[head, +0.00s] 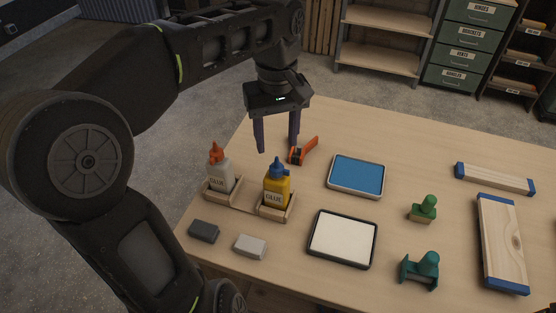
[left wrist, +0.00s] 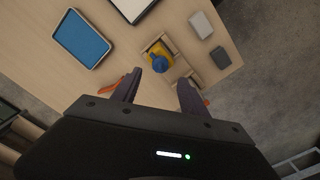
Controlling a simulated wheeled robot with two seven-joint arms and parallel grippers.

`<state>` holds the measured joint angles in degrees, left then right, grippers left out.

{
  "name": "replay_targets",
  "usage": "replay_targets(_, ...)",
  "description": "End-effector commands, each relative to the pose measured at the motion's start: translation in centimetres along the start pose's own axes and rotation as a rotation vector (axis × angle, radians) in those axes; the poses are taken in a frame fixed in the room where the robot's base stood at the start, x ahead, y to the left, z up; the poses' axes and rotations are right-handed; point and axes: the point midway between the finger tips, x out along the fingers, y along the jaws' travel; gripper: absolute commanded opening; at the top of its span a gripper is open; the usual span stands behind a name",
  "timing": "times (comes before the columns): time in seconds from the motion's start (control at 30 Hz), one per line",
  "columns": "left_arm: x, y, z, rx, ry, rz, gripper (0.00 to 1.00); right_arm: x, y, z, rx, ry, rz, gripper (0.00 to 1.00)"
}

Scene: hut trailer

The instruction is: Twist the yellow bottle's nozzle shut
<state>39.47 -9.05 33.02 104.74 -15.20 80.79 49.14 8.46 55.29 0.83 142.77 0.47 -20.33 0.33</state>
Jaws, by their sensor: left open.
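The yellow glue bottle (head: 277,188) stands upright in a wooden holder (head: 277,212) on the table. Its blue nozzle (head: 277,167) points up; whether it is twisted open or shut is too small to tell. In the left wrist view the blue nozzle (left wrist: 159,63) shows from above, just beyond the fingertips. My left gripper (head: 278,150) is open and empty, above and behind the bottle, fingers pointing down. It also shows in the left wrist view (left wrist: 158,82). A white glue bottle (head: 220,178) with an orange nozzle stands in its own holder to the left. My right gripper is not in view.
An orange-and-black tool (head: 303,151) lies behind the yellow bottle. A blue pad tray (head: 357,175) and a white pad tray (head: 342,238) lie to the right. Two grey blocks (head: 204,231) (head: 250,246) lie in front. Green stamps (head: 424,208) and wood pieces (head: 502,243) are farther right.

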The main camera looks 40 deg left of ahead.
Motion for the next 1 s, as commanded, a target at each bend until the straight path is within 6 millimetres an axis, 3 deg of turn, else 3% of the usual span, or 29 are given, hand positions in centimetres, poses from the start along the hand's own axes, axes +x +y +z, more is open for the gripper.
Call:
replay_targets(0.27,3.3,0.0,0.0,0.000,0.000,0.000,0.51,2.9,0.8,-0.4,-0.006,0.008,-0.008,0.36)
replay_targets(0.6,7.2,0.0,0.0,0.001,-0.001,-0.002,0.51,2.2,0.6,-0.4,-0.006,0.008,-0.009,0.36)
replay_targets(0.93,7.6,0.0,0.0,0.000,0.000,0.000,0.51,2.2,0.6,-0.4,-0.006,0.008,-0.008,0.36)
replay_targets(1.0,7.6,0.0,0.0,0.000,0.000,0.000,0.46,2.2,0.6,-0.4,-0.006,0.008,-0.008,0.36)
